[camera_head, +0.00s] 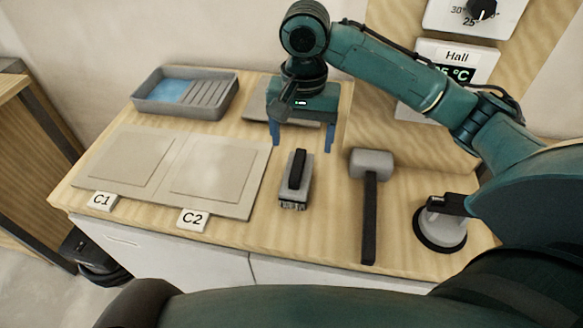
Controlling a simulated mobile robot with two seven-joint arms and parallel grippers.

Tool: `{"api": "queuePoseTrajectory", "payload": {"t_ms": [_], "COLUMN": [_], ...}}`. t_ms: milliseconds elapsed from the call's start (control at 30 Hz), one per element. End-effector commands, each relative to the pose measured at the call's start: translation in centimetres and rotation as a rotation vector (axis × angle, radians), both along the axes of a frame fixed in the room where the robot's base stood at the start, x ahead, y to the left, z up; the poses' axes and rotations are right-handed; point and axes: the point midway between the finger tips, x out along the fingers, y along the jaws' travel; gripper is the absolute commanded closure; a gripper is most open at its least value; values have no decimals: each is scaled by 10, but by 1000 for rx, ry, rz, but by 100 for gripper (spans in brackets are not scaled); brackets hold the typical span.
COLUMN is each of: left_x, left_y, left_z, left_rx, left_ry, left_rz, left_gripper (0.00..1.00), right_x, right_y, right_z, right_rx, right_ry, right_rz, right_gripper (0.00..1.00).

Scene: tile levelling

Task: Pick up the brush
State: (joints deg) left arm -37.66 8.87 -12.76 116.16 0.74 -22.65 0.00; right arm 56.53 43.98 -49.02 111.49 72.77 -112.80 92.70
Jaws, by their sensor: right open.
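The brush (294,184) lies on the wooden worktop, near its middle. It has a grey body, a black handle on top and bristles at its near end. My right gripper (301,143) is open, with its two blue fingers pointing down, spread left and right. It is just beyond the far end of the brush in the picture and holds nothing. I cannot tell its exact height above the worktop. My left gripper is not in view.
Left of the brush are tiles marked C1 (101,200) and C2 (193,219). A grey tray (217,95) stands behind them. A mallet (370,200) and a round suction cup (440,228) are on the right. A panel with a thermostat (455,66) stands at the back right.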

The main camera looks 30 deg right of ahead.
Motion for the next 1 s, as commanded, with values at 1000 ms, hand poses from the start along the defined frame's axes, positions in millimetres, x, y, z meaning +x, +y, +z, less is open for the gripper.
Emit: {"api": "queuePoseTrajectory", "payload": {"t_ms": [1000], "left_x": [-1], "left_y": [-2], "left_z": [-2], "left_rx": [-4], "left_ry": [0], "left_rz": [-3], "left_gripper": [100], "right_x": [5], "right_y": [6], "right_z": [-111], "right_rx": [0], "right_ry": [-4], "right_rz": [3], "right_gripper": [25]}}
